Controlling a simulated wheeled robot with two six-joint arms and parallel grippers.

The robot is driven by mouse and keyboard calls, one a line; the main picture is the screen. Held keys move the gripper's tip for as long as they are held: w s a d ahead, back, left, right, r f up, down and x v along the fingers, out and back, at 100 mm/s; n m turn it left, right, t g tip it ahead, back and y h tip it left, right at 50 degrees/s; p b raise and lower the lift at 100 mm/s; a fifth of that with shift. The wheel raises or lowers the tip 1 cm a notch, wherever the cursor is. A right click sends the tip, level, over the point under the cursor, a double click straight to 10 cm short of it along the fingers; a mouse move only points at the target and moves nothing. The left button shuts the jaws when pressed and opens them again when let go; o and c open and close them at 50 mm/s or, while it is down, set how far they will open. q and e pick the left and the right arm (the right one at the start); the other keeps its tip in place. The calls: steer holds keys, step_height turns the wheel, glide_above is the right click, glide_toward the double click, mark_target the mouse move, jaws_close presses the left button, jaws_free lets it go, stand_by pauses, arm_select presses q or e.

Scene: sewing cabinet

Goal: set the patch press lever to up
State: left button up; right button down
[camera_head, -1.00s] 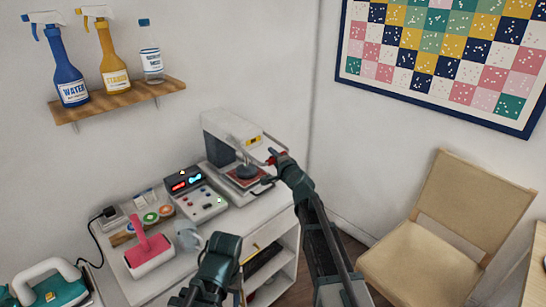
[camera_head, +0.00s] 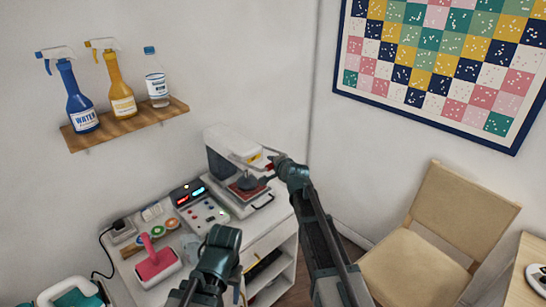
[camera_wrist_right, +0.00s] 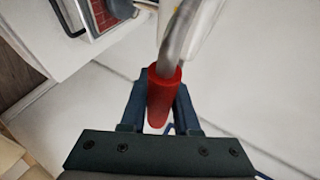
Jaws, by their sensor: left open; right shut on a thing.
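The patch press (camera_head: 222,145) is a white machine at the back of the white cabinet top, with a dark round pad over a red plate. Its lever is a grey rod with a red handle (camera_wrist_right: 165,92), which fills the right wrist view's middle. My right gripper (camera_head: 276,163) is shut on the red handle, at the right side of the press. In the right wrist view its two fingers (camera_wrist_right: 162,105) sit on either side of the handle. My left gripper (camera_head: 222,240) is in front of the cabinet, away from the press; its fingertips are mostly hidden.
A control box with lit displays (camera_head: 200,205) stands beside the press. A pink-handled tool (camera_head: 155,263) lies at the front left. A wall shelf (camera_head: 128,125) holds bottles. A chair (camera_head: 440,220) stands at right.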

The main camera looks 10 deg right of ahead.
steer(key=w+a+r+g+h+p, duration=0.1)
steer(key=w+a+r+g+p, duration=0.1)
steer(key=r+p, duration=0.4)
steer(key=w+a+r+n+g+h+p, duration=0.1)
steer(key=w+r+p, duration=0.3)
steer(key=p, duration=0.7)
steer(key=shift+a+r+g+h+p, duration=0.35)
steer(key=shift+a+r+g, duration=0.4)
steer(key=shift+r, duration=0.3)
steer(key=shift+w, duration=0.15)
steer(key=c, duration=0.7)
jaws_free()
steer(key=shift+o, duration=0.2)
